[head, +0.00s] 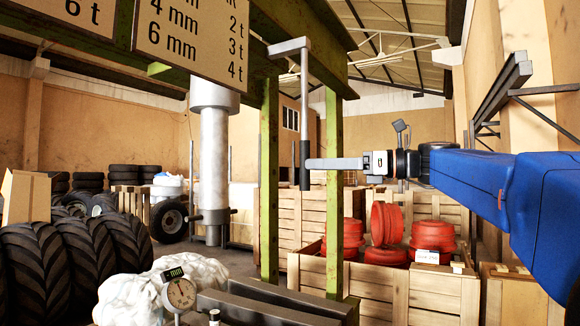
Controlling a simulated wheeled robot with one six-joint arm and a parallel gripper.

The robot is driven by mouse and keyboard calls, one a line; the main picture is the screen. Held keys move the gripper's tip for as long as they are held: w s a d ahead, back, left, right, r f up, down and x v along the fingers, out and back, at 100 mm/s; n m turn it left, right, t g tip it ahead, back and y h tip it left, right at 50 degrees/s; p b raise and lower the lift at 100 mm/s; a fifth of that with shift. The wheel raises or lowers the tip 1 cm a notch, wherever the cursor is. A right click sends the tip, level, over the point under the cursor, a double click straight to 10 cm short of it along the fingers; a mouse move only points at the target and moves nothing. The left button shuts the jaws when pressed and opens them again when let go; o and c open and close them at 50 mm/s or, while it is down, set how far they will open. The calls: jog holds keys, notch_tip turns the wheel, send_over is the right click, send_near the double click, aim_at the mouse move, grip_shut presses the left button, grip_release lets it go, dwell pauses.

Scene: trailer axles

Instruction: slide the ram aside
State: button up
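The ram (213,150) is a grey steel cylinder hanging upright from the green press frame (270,190), left of its near post. A small cross pin (212,216) sticks out near its lower end. A lever (304,85) with a dark grip hangs at the frame's top beam. My gripper (312,163) reaches in from the right, with its pale fingers level and their tips at the dark grip. I see the fingers edge-on, so one hides the other. I cannot tell whether they close on the grip. The gripper is apart from the ram.
Steel bars (275,305), a dial gauge (181,294) and a white cloth bundle (150,285) sit below the ram. A sign (190,40) hangs at upper left. Tyres (70,260) stand at left.

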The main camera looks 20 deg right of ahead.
jog(key=x, duration=0.8)
jog(key=shift+c, duration=0.6)
jog(key=shift+w, duration=0.1)
grip_shut()
